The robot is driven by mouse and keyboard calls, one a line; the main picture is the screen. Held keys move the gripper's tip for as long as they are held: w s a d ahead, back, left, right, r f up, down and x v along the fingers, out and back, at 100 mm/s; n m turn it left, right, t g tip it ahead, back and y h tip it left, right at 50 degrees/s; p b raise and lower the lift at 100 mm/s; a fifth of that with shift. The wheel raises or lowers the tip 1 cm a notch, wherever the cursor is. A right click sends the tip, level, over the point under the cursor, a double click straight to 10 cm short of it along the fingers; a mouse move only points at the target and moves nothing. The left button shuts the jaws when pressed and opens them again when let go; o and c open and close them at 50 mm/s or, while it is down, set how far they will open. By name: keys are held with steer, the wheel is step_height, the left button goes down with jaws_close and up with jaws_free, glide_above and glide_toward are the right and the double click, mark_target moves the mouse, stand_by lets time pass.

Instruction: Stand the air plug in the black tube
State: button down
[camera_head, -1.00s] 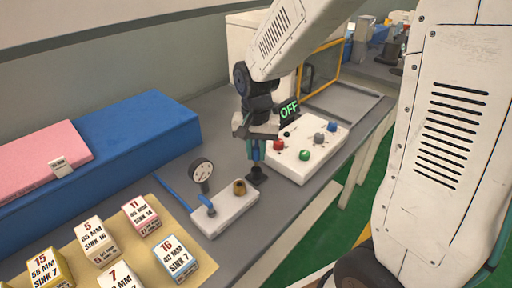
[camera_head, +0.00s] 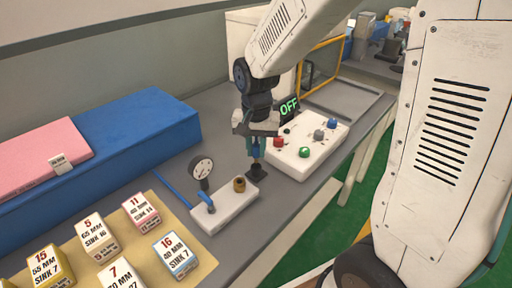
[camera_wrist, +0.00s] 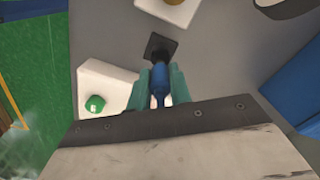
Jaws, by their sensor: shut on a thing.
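My gripper (camera_head: 254,148), with teal fingers, is shut on the blue air plug (camera_wrist: 158,82); it also shows in the wrist view (camera_wrist: 159,86). The fingers hide most of the plug. The black tube has a square black foot (camera_head: 256,173) on the bench, directly below my gripper. The foot shows just beyond the plug's end in the wrist view (camera_wrist: 160,46). I cannot tell whether the plug touches the tube or is inside it.
A white block (camera_head: 225,207) with a pressure gauge (camera_head: 201,167) and brass fitting (camera_head: 239,184) stands close to the left. A white button panel (camera_head: 308,148) and lit OFF display (camera_head: 289,106) are close to the right. Numbered boxes (camera_head: 142,210) stand at the front left.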

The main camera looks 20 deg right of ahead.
mark_target(256, 144)
steer(key=shift+f, duration=2.05)
steer(key=c, duration=1.2)
jaws_free()
steer(key=shift+r, duration=0.1)
step_height(256, 144, up, 8)
steer(key=shift+f, duration=0.15)
